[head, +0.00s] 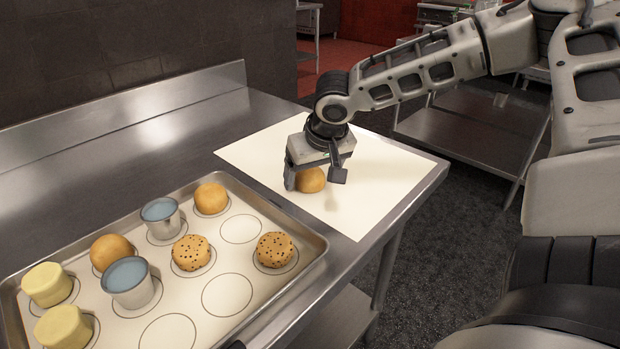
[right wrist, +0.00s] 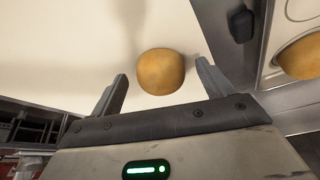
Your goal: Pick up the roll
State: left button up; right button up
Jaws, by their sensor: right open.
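A round golden-brown roll (head: 311,180) lies on the white sheet (head: 375,205) on the metal table. My right gripper (head: 316,183) is low over the sheet, with its fingers on either side of the roll in the head view. In the right wrist view the roll (right wrist: 160,71) sits ahead of and between the open fingertips of the gripper (right wrist: 163,82). The fingers do not look closed on it. My left gripper is not clearly seen in the head view; a dark piece (right wrist: 242,26) at the upper right of the wrist view cannot be identified.
A baking tray (head: 322,246) with circle marks stands left of the sheet. It holds two golden rolls (head: 211,198), two speckled buns (head: 275,249), two yellow pieces (head: 47,284) and two metal cups (head: 162,217). Some circles are empty. The table behind the tray is clear.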

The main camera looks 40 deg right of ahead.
jog(key=shift+w+f, duration=0.15)
jog(key=shift+f, duration=0.1)
jog(key=c, duration=1.1)
jog(key=shift+r, duration=0.15)
